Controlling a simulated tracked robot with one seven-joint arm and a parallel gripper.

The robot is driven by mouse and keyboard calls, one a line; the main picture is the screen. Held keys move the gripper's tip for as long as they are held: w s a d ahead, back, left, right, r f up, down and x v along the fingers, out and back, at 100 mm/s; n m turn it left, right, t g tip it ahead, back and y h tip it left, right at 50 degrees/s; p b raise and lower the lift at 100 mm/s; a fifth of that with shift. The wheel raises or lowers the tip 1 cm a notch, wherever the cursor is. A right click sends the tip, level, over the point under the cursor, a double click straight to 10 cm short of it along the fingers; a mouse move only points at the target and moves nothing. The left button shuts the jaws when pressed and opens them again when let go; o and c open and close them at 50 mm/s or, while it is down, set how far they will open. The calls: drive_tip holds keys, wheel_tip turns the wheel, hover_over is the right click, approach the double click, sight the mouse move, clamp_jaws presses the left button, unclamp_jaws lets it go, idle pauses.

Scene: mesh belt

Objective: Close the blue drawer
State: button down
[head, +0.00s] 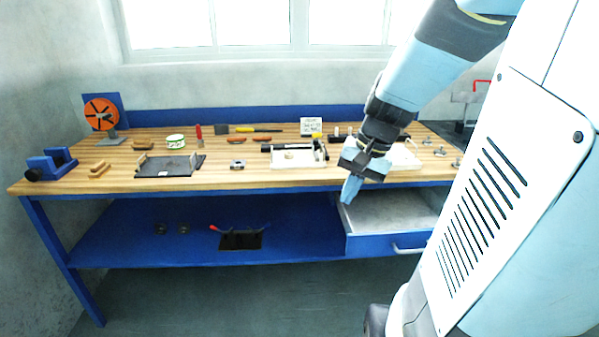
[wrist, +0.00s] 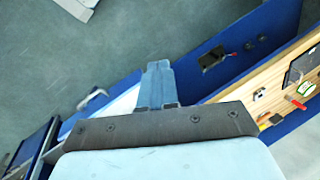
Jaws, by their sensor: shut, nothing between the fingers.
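The blue drawer (head: 380,245) is pulled out under the right part of the workbench, and its pale inside shows empty where visible. Its front carries a light handle (head: 408,248). My gripper (head: 350,190) is shut and empty, pointing down just above the drawer's left part, apart from the handle. In the wrist view, my gripper's closed fingers (wrist: 157,82) hide part of the drawer. The handle (wrist: 93,98) shows left of the fingers there. My arm and body hide the drawer's right end in the head view.
The wooden benchtop (head: 240,178) holds several tools and parts, including an orange disc (head: 101,113) and a dark tray (head: 170,166). A blue lower shelf (head: 150,250) bears a dark item with red-tipped handles (head: 240,238). The floor (head: 260,300) in front is clear.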

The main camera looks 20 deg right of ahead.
drive_tip(key=w+d+f+m+t+y, duration=0.1)
drive_tip(key=d+f+m+t+y, duration=0.25)
drive_tip(key=d+f+m, duration=0.6)
drive_tip(key=w+d+f+m+t+y, duration=0.15)
drive_tip(key=d+f+m+t, duration=0.4)
drive_tip(key=d, duration=0.75)
drive_tip(key=s+d+f+m+t+h, duration=0.7)
drive_tip(key=s+d+f+m+h, duration=0.5)
drive_tip(key=s+d+f+m, duration=0.45)
drive_tip(key=d+x, duration=0.1)
drive_tip(key=x, duration=1.4)
drive_tip(key=shift+d+r+m, duration=0.3)
drive_tip(key=shift+m, duration=0.05)
